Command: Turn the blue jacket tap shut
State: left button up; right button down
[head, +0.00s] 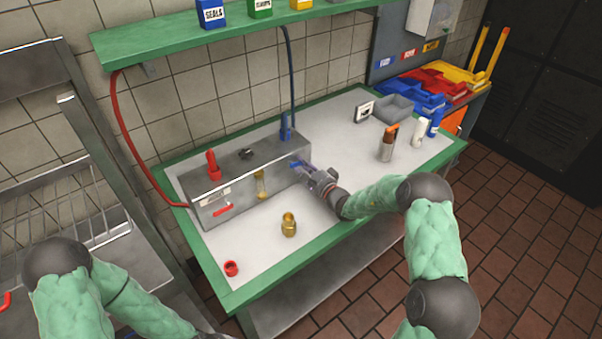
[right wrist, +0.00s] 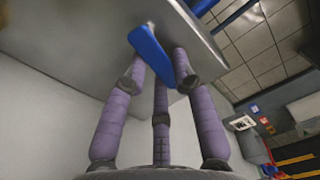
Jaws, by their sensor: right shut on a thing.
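The blue jacket tap (head: 296,164) is a blue lever on the front of a steel box (head: 240,180) on the bench, near the box's right end. In the right wrist view the blue lever (right wrist: 150,54) slants between my gripper's fingers, against the steel face. My right gripper (head: 309,172) reaches it from the right, its fingers (right wrist: 160,72) closed around the lever. The fingers partly hide the tap in the head view. My left arm comes in at the lower left; its gripper is out of the frame.
A red lever (head: 222,210) sits at the box's left front. A brass fitting (head: 289,225) and red ring (head: 231,268) lie on the bench (head: 340,135) in front. Bottles (head: 388,145) stand to the right. A red hose (head: 130,135) and blue hose (head: 292,80) run to the box.

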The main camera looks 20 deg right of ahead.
jog(key=shift+r+n+b, duration=0.25)
jog(key=shift+n+b, duration=0.7)
jog(key=shift+n, duration=0.45)
jog(key=shift+r, duration=0.1)
jog(key=c, duration=1)
grip_release()
jog(key=shift+s+d, duration=0.1)
jog(key=v, duration=1.1)
jog(key=shift+s+d, duration=0.1)
jog(key=shift+s, duration=0.3)
